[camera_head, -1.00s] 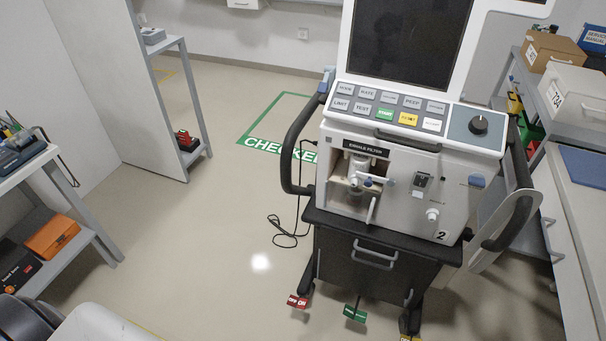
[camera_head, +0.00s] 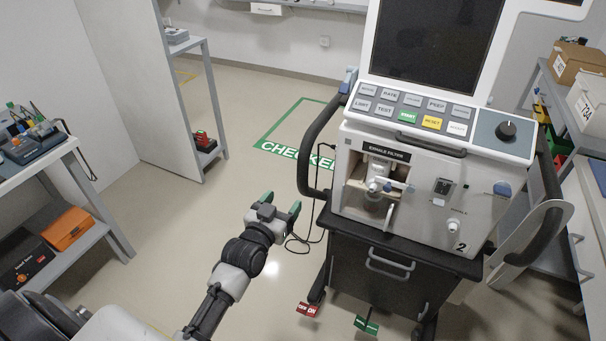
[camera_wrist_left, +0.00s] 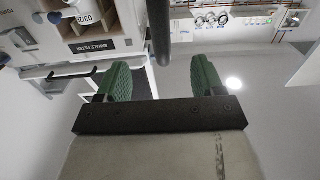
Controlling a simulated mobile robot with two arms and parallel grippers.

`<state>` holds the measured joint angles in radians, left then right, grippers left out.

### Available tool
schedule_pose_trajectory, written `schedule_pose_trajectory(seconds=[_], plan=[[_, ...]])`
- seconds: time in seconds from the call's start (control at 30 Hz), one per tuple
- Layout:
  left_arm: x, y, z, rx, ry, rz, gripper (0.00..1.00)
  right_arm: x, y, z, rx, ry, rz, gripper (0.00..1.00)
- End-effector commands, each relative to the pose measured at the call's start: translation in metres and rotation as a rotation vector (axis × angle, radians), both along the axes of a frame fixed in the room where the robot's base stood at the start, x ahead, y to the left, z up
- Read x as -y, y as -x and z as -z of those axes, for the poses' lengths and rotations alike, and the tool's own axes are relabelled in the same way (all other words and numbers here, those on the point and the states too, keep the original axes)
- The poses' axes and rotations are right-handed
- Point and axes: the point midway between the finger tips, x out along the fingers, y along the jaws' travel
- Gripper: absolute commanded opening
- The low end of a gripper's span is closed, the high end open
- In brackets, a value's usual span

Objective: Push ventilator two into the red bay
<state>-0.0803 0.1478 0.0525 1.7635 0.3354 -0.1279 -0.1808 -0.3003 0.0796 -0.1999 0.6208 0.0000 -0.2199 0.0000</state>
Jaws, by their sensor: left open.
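Ventilator two (camera_head: 424,210), a white unit with a "2" on its front, stands upright on a black cart (camera_head: 345,262). Its black left side handle (camera_head: 306,150) curves out toward my left gripper (camera_head: 281,204), which is open and empty in front of and below that handle. In the left wrist view the open green-padded fingers (camera_wrist_left: 162,78) have a dark bar (camera_wrist_left: 158,30), apparently the handle, ahead between them. They do not visibly grip it. A red pedal (camera_head: 308,309) and a green pedal (camera_head: 366,325) show at the cart's foot. No red bay is in view. My right gripper is out of view.
A green-outlined floor bay marked "CHECKED" (camera_head: 285,148) lies behind the ventilator's left side. A grey shelf (camera_head: 205,95) and a bench (camera_head: 62,155) stand on the left, a counter (camera_head: 590,205) close on the right. A cable (camera_head: 296,243) lies beside the cart. Floor at left-centre is clear.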

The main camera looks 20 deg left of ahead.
Motion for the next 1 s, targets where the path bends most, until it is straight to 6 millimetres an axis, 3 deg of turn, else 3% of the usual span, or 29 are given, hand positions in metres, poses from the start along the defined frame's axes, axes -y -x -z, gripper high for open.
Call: schedule_pose_trajectory(seconds=[0.27, 0.7, 1.0], plan=[[0.0, -0.018, -0.002, 0.013, -0.001, -0.001, 0.68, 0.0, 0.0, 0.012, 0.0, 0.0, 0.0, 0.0], [0.0, -0.071, -0.001, 0.011, -0.001, -0.001, 0.68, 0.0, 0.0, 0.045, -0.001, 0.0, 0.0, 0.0], [0.0, -0.105, -0.002, 0.009, -0.001, 0.0, 0.68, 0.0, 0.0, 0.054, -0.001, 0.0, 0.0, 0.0]])
